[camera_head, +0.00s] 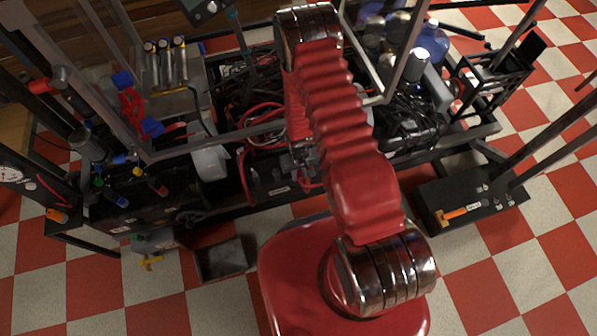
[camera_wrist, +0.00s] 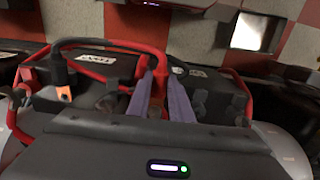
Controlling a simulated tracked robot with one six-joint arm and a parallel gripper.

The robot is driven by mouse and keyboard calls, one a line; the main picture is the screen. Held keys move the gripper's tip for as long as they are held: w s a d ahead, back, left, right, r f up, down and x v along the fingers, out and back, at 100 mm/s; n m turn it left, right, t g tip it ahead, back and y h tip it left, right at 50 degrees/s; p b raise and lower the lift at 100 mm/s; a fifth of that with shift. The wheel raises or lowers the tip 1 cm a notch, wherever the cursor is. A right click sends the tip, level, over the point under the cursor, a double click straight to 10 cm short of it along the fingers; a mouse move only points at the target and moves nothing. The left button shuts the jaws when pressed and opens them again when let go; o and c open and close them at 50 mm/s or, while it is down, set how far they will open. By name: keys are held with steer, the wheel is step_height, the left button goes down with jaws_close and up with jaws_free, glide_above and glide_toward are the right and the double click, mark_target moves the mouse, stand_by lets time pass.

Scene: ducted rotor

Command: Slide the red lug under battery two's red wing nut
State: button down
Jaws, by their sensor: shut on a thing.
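In the wrist view my gripper (camera_wrist: 160,75) has its two purple-grey fingers closed on a red piece at the end of a red cable, taken as the red lug (camera_wrist: 153,64). The lug's tip is hidden between the fingers. Two black battery cases with white labels lie beyond, one at left (camera_wrist: 120,68) and one at right (camera_wrist: 213,85). I cannot tell which is battery two. No red wing nut can be made out clearly. In the head view my red-sleeved arm hides most of the gripper (camera_head: 303,160), low over the frame's near side.
Red cables loop around the cases. In the head view a metal bin (camera_head: 221,259) sits on the checkered floor, and a black box (camera_head: 470,200) is at right. Clear frame posts rise nearby.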

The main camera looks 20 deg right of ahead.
steer(key=shift+s, duration=0.4)
steer(key=shift+s, duration=0.2)
steer(key=shift+s, duration=0.35)
steer(key=shift+s, duration=0.35)
steer(key=shift+s, duration=0.35)
steer(key=shift+s, duration=0.1)
steer(key=r, duration=0.1)
steer(key=s+r, duration=0.1)
steer(key=r, duration=0.1)
stand_by(0.4)
